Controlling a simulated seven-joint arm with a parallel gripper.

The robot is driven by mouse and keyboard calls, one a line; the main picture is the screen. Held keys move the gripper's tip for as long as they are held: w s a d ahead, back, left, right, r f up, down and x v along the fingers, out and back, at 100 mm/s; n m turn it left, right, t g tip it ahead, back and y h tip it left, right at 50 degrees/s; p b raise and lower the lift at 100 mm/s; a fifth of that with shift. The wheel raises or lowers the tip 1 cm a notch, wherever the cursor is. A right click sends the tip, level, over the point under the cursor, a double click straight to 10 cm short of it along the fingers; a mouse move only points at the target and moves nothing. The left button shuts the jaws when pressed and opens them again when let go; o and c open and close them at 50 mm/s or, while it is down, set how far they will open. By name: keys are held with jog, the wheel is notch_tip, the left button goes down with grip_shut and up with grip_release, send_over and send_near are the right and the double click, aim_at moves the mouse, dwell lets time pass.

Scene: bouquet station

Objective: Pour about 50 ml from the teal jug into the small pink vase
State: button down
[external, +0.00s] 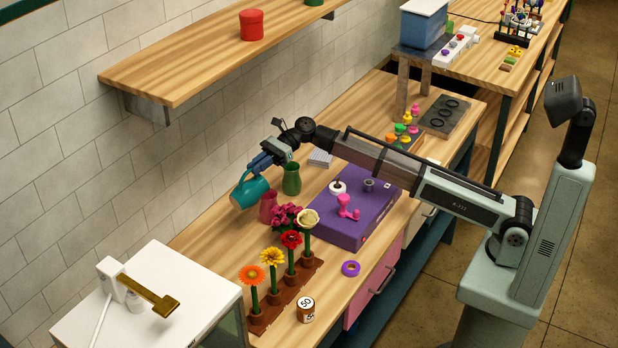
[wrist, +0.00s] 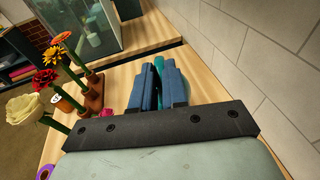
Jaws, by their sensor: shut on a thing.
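My gripper (external: 264,160) has blue fingers and is shut on the teal jug (external: 252,192). The jug is held above the bench and looks tilted. In the wrist view my fingers (wrist: 159,88) are close together with only a sliver of the teal jug (wrist: 159,64) between them. The small pink vase (external: 268,208) stands on the bench just right of and below the jug in the external view, partly hidden behind it and the flowers. I cannot tell whether the jug's lip is over the vase. No liquid stream is visible, and the level inside either vessel is hidden.
A green vase (external: 292,180) stands close behind the pink one. Several flowers stand in a brown rack (external: 286,298) in front. A purple box (external: 350,226) lies to the right. A jar marked 50 (external: 305,311) and a purple ring (external: 351,268) are near the front edge.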

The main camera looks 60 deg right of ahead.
aim_at(246, 173)
jog(key=shift+s+d+r+y, duration=0.15)
jog(key=shift+d+y, duration=0.35)
jog(key=shift+y, duration=0.4)
dwell(1.1)
jog(key=shift+a, duration=0.1)
jog(key=shift+w+a+h, duration=0.25)
jog(key=shift+a+h, duration=0.35)
jog(key=shift+h, duration=0.1)
jog(key=shift+w+a+f+h, duration=0.15)
jog(key=shift+a+h, duration=0.35)
jog(key=shift+a, duration=0.25)
jog(key=shift+w+a+f+h, duration=0.15)
jog(key=shift+a+h, duration=0.35)
jog(key=shift+a, duration=0.25)
jog(key=shift+w+a+f+g+h, duration=0.15)
jog(key=shift+a+f+g+h, duration=0.2)
jog(key=shift+a+h, duration=0.45)
jog(key=a+f+h, duration=0.1)
jog(key=h, duration=0.1)
jog(key=w+a+f+g+h, duration=0.1)
jog(key=a+h, duration=0.1)
jog(key=shift+f, duration=0.35)
jog(key=w+a+f+g+h, duration=0.1)
jog(key=a+f+g+h, duration=0.1)
jog(key=a+f+h, duration=0.5)
jog(key=shift+w+a+f+h+b, duration=0.15)
jog(key=shift+w+a+h+b, duration=0.2)
jog(key=shift+a+h, duration=0.3)
